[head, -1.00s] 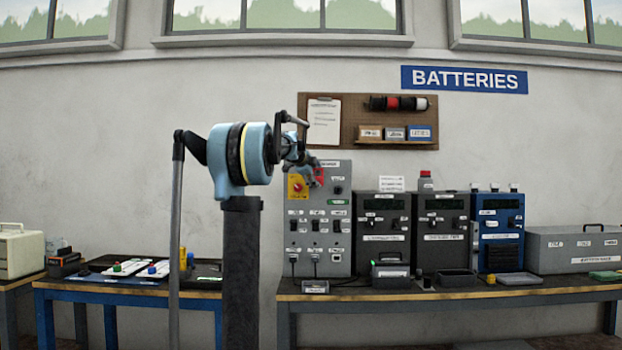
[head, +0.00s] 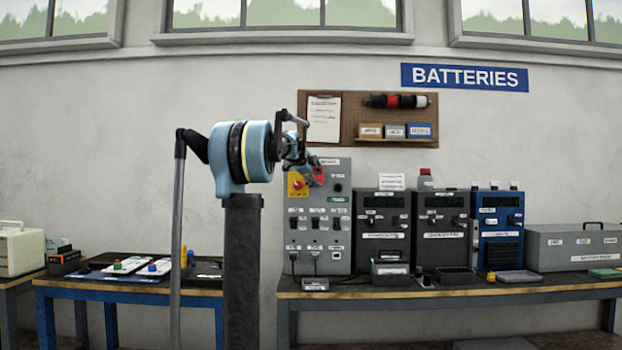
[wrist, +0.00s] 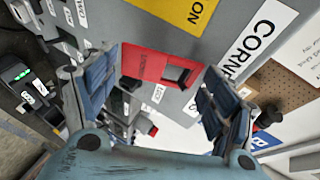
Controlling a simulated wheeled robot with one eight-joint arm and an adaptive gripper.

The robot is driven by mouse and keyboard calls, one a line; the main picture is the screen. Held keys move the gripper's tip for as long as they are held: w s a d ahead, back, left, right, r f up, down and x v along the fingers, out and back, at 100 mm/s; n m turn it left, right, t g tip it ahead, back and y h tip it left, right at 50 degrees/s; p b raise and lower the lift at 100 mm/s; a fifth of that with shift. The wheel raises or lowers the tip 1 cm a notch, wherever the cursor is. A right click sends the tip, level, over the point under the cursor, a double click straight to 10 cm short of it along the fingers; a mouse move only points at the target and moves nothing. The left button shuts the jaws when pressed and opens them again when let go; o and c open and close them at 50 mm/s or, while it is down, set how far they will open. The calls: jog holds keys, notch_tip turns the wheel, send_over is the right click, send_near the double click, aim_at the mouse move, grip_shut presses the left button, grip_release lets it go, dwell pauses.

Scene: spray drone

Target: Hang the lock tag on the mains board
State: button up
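The red lock tag (wrist: 147,66) shows between my gripper's fingers in the wrist view, a dark raised block or slot on its right part. In the head view the tag (head: 317,176) is at the upper face of the grey mains board (head: 342,228), right of the yellow plate with a red knob (head: 298,185). My gripper (wrist: 163,90) has its fingers spread wide, one on either side of the tag; it looks open. Whether a finger touches the tag's edges is unclear. In the head view my gripper (head: 309,160) is before the board's top. The tag's hanging point cannot be made out.
Dark chargers (head: 383,232) and a blue charger (head: 498,232) stand right of the board on the bench (head: 450,294). A corkboard (head: 350,112) hangs above. A blue table (head: 130,293) with trays is at left.

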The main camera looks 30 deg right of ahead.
jog(key=shift+o, duration=1)
jog(key=shift+a, duration=0.1)
